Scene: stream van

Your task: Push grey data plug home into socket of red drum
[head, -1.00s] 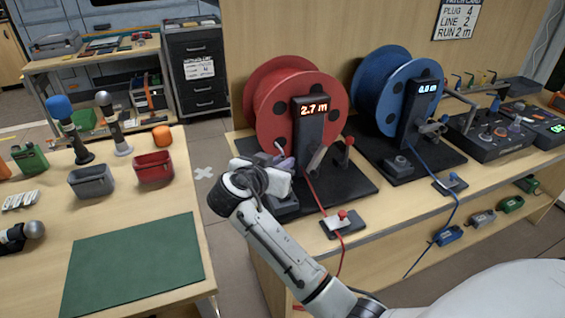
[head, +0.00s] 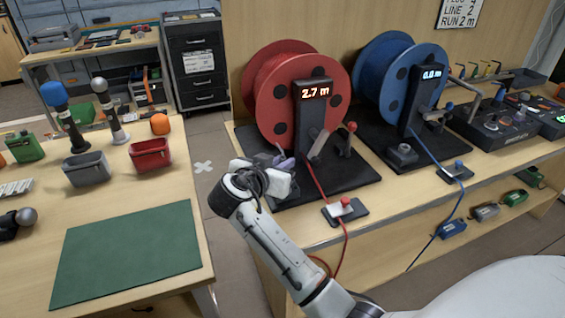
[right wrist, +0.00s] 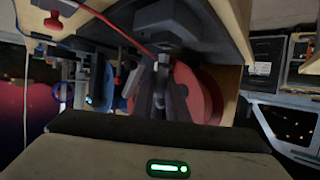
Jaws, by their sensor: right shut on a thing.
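The red drum (head: 297,105) stands on a black base on the right-hand bench, with a dark post in front reading 2.7 m. It also shows in the right wrist view (right wrist: 208,88). My right gripper (head: 279,173) is at the front left of this base, low beside the drum. It is shut on a small grey-lilac piece (head: 284,164), which looks like the grey data plug and is mostly hidden by the gripper. The socket is hidden, so I cannot tell how far in the plug sits. My left gripper is not in view.
A blue drum (head: 402,80) stands to the right of the red one. A red cable runs from the red drum to a small plate (head: 343,212) at the bench edge. The left table holds a green mat (head: 125,255), bins and microphones. Floor lies between the benches.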

